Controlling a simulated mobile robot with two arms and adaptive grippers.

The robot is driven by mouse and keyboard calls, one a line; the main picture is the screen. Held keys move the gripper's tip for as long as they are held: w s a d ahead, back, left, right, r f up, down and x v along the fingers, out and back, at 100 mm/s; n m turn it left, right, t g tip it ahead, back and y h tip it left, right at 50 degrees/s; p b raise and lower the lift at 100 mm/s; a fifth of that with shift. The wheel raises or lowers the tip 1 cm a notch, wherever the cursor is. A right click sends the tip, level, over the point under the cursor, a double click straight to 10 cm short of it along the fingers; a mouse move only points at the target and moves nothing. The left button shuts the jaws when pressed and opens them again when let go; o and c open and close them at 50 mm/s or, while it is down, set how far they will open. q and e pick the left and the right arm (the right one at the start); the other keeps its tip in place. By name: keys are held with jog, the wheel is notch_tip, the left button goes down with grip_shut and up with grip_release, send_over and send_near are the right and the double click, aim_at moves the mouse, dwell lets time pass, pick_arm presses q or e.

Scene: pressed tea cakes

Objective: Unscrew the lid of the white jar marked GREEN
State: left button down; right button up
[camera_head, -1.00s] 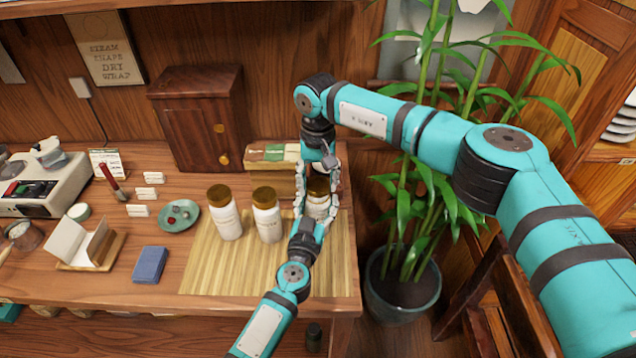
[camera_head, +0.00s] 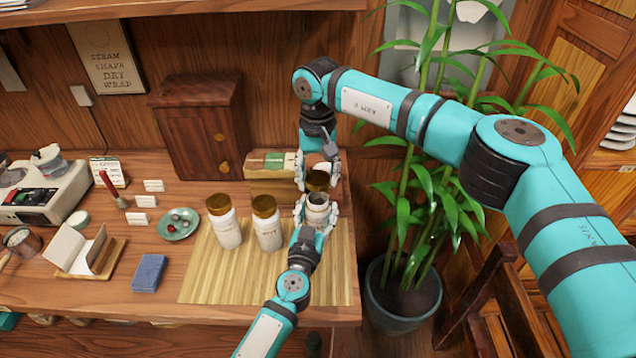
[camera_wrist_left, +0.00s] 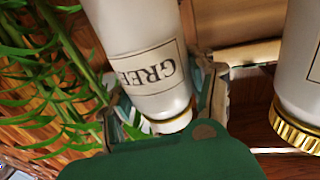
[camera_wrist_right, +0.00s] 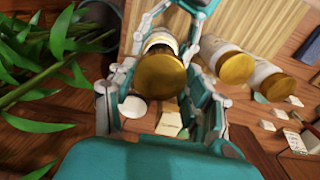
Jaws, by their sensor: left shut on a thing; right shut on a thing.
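The white jar marked GREEN (camera_head: 317,211) stands at the right of the bamboo mat; its lettering shows in the left wrist view (camera_wrist_left: 140,70). My left gripper (camera_head: 314,216) is shut around the jar's body from the front. The brown-gold lid (camera_head: 317,180) is above the jar, and the jar's rim and dark mouth show below it in the head view. My right gripper (camera_head: 318,176) is shut on the lid from above; the lid's round top faces the right wrist view (camera_wrist_right: 160,77). The gripper fingers hide parts of both jar and lid.
Two similar lidded white jars (camera_head: 224,222) (camera_head: 267,225) stand close to the left on the bamboo mat (camera_head: 215,285). A box (camera_head: 270,166) is behind. A potted bamboo (camera_head: 402,290) stands right of the table. The mat's front is clear.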

pick_arm(q)
jog(key=shift+c, duration=1.7)
grip_release()
